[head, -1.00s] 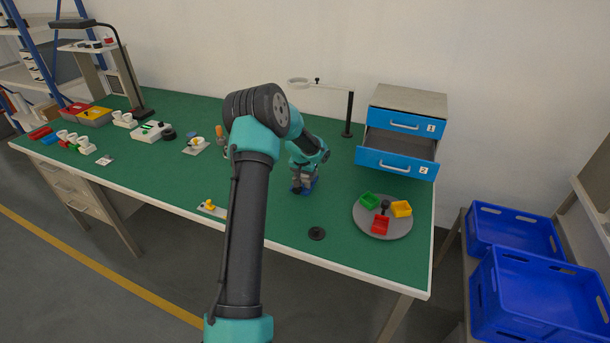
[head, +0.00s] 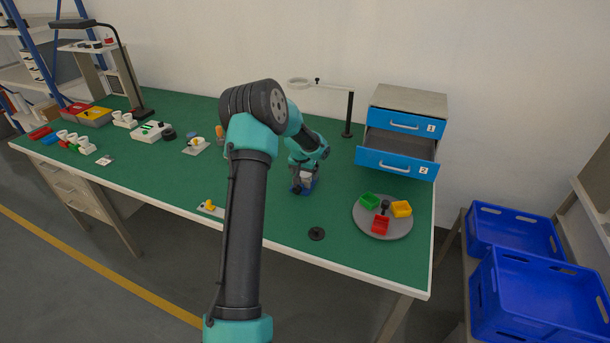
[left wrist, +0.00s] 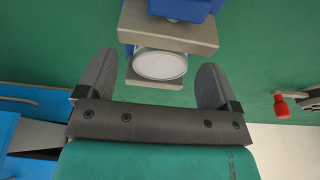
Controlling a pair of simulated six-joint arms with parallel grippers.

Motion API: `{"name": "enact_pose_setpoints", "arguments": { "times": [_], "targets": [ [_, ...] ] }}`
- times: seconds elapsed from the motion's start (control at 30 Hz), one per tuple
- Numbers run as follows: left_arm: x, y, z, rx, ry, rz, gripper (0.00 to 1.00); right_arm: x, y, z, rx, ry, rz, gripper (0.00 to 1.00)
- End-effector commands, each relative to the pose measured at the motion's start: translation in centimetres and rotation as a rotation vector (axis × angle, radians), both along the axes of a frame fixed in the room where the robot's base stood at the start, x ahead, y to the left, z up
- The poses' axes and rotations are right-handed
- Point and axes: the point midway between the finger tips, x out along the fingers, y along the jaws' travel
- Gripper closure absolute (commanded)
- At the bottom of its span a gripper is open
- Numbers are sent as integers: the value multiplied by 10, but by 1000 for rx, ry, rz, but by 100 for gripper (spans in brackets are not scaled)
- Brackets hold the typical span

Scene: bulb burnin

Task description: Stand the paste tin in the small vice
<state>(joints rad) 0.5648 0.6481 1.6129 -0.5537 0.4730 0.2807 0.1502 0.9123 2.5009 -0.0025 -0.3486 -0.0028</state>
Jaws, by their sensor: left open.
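The small vice (head: 303,189) is blue with grey jaws and stands on the green bench. The left wrist view shows its blue body (left wrist: 185,8) and a grey jaw plate (left wrist: 165,32). The paste tin (left wrist: 160,65) shows there as a pale round top with a light rim, between the vice's grey jaw parts. Its sides are hidden, and I cannot tell whether the jaws touch it. My left gripper (head: 304,177) is open above the vice. Its two fingers stand apart on either side of the tin, with visible gaps. My right gripper is out of view.
A round grey tray (head: 367,229) with small coloured bins lies to the right. A drawer unit (head: 404,122) stands behind it with its lower drawer open. A magnifier stand (head: 349,115) rises behind the vice. Bench space in front of the vice is mostly clear.

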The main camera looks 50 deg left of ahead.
Motion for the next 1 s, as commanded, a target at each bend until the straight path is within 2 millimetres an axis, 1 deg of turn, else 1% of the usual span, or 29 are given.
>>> {"name": "enact_pose_setpoints", "arguments": {
  "times": [0.03,0.17,0.6,0.7,0.83,1.0],
  "targets": [
    [-2,-1,9,1,-2,0,14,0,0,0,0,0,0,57],
    [-7,-3,31,1,-3,0,14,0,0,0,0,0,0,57],
    [-28,-13,113,2,-2,0,14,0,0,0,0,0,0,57],
    [-33,-15,129,1,-2,1,14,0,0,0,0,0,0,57],
    [-36,-17,144,0,-1,1,14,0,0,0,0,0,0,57],
    [-38,-18,151,0,0,0,14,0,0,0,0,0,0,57]
  ]
}}
